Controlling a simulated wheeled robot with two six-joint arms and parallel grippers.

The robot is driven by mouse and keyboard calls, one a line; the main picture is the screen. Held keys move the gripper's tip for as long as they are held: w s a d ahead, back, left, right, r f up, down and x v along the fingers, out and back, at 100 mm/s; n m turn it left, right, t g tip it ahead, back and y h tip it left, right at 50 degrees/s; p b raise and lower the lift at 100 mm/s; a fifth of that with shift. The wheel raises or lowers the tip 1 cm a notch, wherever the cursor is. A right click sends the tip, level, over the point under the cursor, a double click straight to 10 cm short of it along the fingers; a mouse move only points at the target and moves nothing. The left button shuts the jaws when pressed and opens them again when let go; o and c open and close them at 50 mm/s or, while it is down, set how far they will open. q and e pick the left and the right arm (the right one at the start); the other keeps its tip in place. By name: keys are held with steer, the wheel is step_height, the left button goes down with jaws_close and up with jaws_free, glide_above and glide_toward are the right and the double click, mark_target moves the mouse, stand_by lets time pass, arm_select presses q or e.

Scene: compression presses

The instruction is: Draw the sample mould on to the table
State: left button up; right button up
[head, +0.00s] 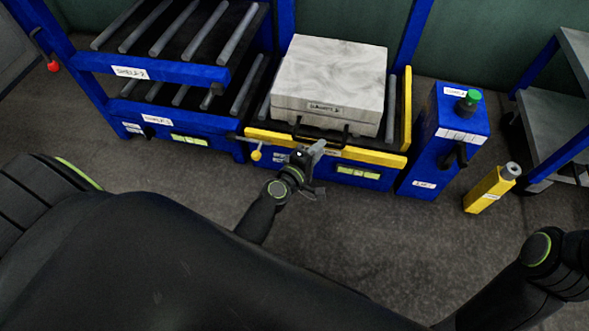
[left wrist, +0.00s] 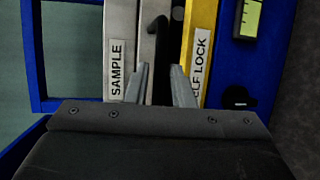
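The sample mould (head: 330,82) is a pale grey, mottled block with a label and a dark handle (head: 322,136) on its front face. It lies over rollers in a blue frame with yellow rails (head: 342,148). My left gripper (head: 318,170) is in front of the handle, with its fingers apart. In the left wrist view its fingers (left wrist: 158,88) lie either side of the dark handle (left wrist: 160,45), with the SAMPLE label (left wrist: 117,62) to the left. I cannot tell whether they touch the handle. My right gripper is out of view.
A blue rack (head: 170,72) with rollers on two levels stands at left. A yellow-knobbed lever (head: 256,155) is by the rail. A blue post with a green button (head: 472,97), a yellow post (head: 488,190) and a grey shelf unit (head: 572,100) stand at right.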

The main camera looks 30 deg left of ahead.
arm_select(q)
steer(key=v, duration=1.2)
steer(key=shift+s, duration=0.1)
